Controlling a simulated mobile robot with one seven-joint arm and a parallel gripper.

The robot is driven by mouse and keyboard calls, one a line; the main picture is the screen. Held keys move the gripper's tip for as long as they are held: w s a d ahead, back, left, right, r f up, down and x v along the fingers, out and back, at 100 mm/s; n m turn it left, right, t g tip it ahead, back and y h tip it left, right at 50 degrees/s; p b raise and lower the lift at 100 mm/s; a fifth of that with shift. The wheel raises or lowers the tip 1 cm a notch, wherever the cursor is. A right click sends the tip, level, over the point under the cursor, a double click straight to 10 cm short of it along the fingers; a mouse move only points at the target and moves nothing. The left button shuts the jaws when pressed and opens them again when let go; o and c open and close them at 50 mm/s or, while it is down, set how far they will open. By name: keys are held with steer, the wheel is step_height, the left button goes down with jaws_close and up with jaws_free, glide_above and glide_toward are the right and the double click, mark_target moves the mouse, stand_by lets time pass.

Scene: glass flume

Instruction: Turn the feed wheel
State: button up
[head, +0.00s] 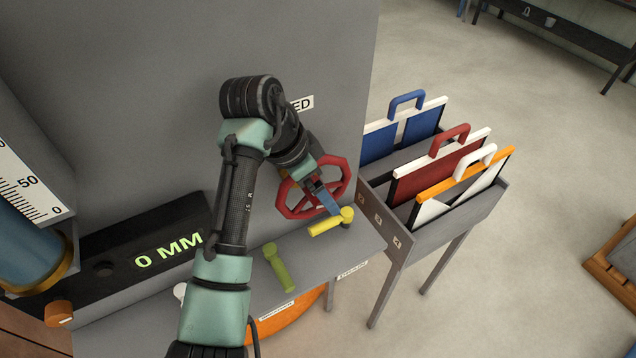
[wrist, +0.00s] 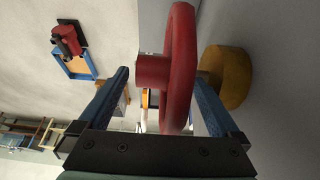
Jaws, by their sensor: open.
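The red feed wheel (head: 284,199) stands on the grey wall panel, below a label ending in "ED" that my arm partly covers. My gripper (head: 328,203) is at the wheel, its blue fingers open over the lower right part of the wheel. In the wrist view, the wheel (wrist: 181,65) shows edge-on, with its rim and red hub between the two spread fingers of my gripper (wrist: 162,78). The right finger lies close to the rim; I cannot tell whether it touches. My wrist hides part of the wheel in the head view.
A yellow lever (head: 331,223) sits just below the wheel, close to my fingers. A green lever (head: 279,268) is on the ledge further left. A display (head: 168,250) reads 0 MM. A grey rack (head: 432,240) with handled panels stands at the right.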

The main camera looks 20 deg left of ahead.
steer(key=shift+f, duration=0.1)
jaws_close()
stand_by(0.5)
